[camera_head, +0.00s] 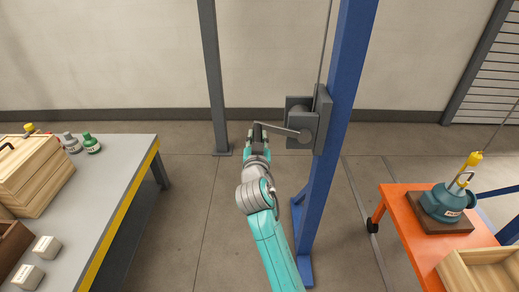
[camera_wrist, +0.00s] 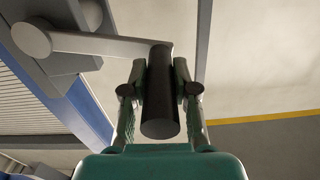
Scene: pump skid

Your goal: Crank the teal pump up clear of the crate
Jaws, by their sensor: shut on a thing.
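The teal pump (camera_head: 442,205) is at the right of the head view, over a dark brown board. A yellow hook (camera_head: 470,165) on a thin cable is at its top handle. I cannot tell whether the pump touches the board. The pale wooden crate (camera_head: 452,275) is in front of it, partly cut off by the frame. The grey winch (camera_head: 322,118) is on a blue post, with its crank arm (camera_head: 280,129) pointing left. My gripper (camera_head: 257,142) is shut on the black crank handle (camera_wrist: 160,95), which stands between both fingers in the wrist view.
The orange cart (camera_head: 400,225) carries the board and crate. A grey workbench (camera_head: 100,185) at left holds a wooden box, small bottles and pale blocks. The blue post (camera_head: 345,90) is right of my arm. The floor between bench and post is clear.

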